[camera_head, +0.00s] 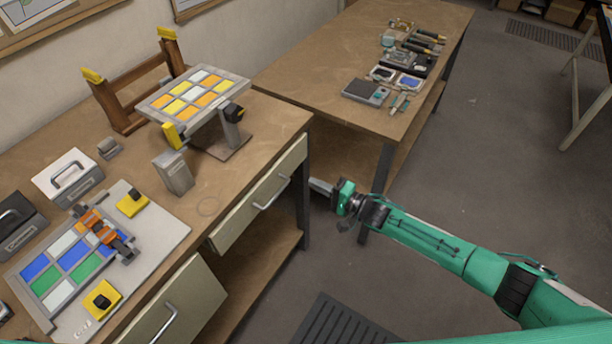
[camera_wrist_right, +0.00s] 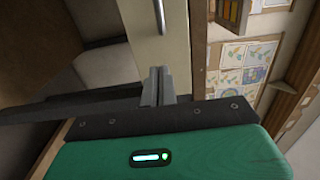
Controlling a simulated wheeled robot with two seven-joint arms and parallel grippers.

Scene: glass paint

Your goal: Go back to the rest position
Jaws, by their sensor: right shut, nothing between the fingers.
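My right gripper (camera_head: 322,187) is at the end of the green arm that comes in from the right in the head view. It hangs in the gap between the two workbenches, near the front corner of the left bench. In the right wrist view its two grey fingers (camera_wrist_right: 158,86) are together with nothing between them. A drawer front with a handle (camera_wrist_right: 160,18) shows just beyond the fingertips. My left gripper is in neither view.
The left workbench (camera_head: 262,130) carries a coloured glass panel on a stand (camera_head: 150,100), a second panel on a board (camera_head: 165,232), and metal boxes. The right bench (camera_head: 310,75) holds tools and small devices. A dark floor mat (camera_head: 340,322) lies below; the floor at right is open.

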